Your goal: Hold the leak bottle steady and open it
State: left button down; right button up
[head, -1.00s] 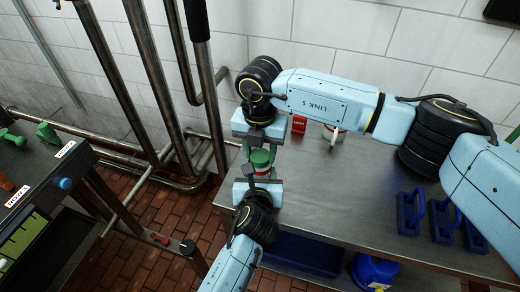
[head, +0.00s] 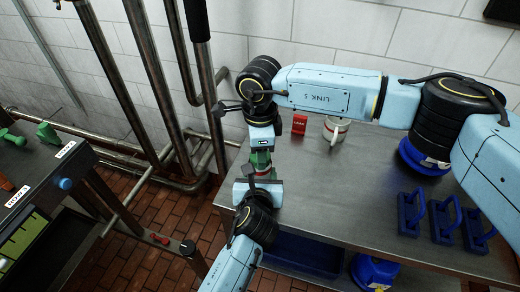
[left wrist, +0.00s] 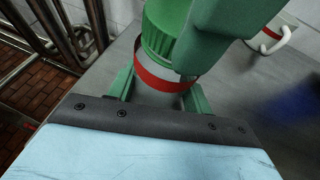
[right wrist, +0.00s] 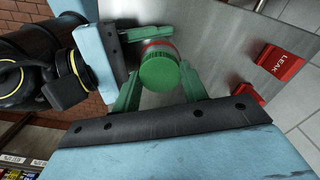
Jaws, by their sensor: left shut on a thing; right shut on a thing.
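The leak bottle (left wrist: 160,92) stands upright at the table's left end, with a grey body, a red band and a green ribbed cap (right wrist: 160,72). My left gripper (head: 262,174) is shut around the grey body below the red band. My right gripper (head: 261,153) is shut on the green cap from above, one green finger on each side in the right wrist view. The cap sits directly above the red band; I cannot tell how loose it is. In the head view the grippers hide most of the bottle.
A red LEAK block (head: 299,124) and a white mug (head: 335,130) with a red band stand right of the grippers on the steel table (head: 340,185). Several blue handled blocks (head: 410,213) stand further right. Pipes (head: 155,95) rise to the left.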

jog(key=n, duration=0.5)
jog(key=shift+n, duration=0.4)
jog(key=n, duration=2.1)
jog(key=shift+r, duration=0.1)
jog(key=shift+r, duration=0.15)
jog(key=shift+r, duration=0.95)
jog(key=shift+r, duration=0.1)
